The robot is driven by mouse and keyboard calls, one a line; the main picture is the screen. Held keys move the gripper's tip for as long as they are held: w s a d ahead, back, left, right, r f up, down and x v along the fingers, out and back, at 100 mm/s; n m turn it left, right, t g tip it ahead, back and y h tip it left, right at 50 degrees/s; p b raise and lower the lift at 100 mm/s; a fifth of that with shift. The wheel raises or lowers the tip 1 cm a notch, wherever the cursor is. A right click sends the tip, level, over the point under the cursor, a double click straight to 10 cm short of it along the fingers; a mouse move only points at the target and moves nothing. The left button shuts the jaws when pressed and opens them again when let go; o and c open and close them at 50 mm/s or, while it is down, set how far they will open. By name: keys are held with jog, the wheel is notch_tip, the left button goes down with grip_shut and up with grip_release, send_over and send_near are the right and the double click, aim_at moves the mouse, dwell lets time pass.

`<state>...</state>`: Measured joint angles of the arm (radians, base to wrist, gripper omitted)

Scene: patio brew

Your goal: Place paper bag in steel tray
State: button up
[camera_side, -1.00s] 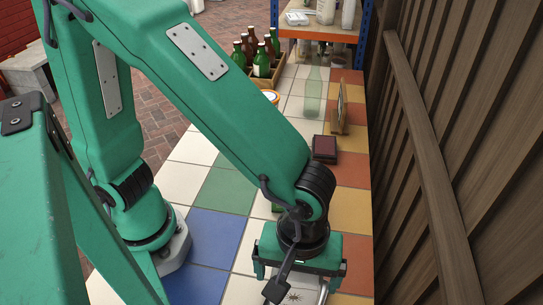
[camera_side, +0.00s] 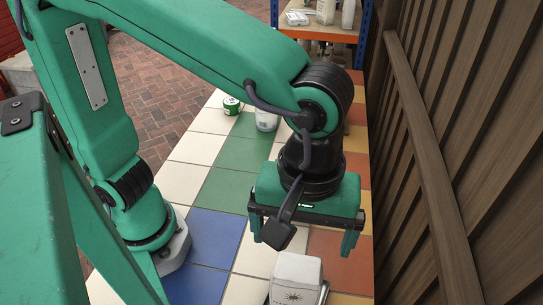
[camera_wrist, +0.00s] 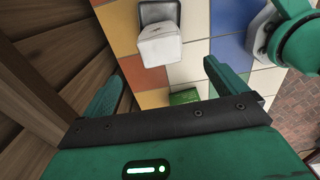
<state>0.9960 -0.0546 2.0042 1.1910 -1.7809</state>
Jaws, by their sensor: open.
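The white paper bag (camera_side: 296,277) with a printed sunburst stands upright at the bottom edge of the side view. It also shows in the wrist view (camera_wrist: 160,47). A thin metal edge (camera_side: 324,292), likely the steel tray's rim, shows along its right side.
A green item (camera_wrist: 184,97) lies on the tiles near the bag in the wrist view. A green-and-white tub (camera_side: 232,105) and a pale jar (camera_side: 266,119) stand farther back. A wooden fence (camera_side: 460,150) borders the right side. White and green tiles at left centre are clear.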

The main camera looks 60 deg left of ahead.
jog(key=shift+r, duration=0.3)
dwell(0.4)
jog(key=shift+w+a+r, duration=0.1)
jog(key=shift+w+a, duration=0.2)
jog(key=shift+a, duration=0.1)
jog(key=w+a+m+t, duration=0.1)
jog(key=a+m+t, duration=0.1)
jog(key=a, duration=0.7)
jog(key=w+a+m+t, duration=0.1)
jog(key=a+m, duration=0.3)
jog(key=a, duration=0.5)
jog(key=w+a+r+m+t, duration=0.1)
jog(key=a+m+t, duration=0.1)
jog(key=a, duration=0.7)
jog(key=shift+w+a+m+t, duration=0.25)
jog(key=shift+a+m+t, duration=0.05)
jog(key=shift+m, duration=0.2)
jog(key=shift+o, duration=0.3)
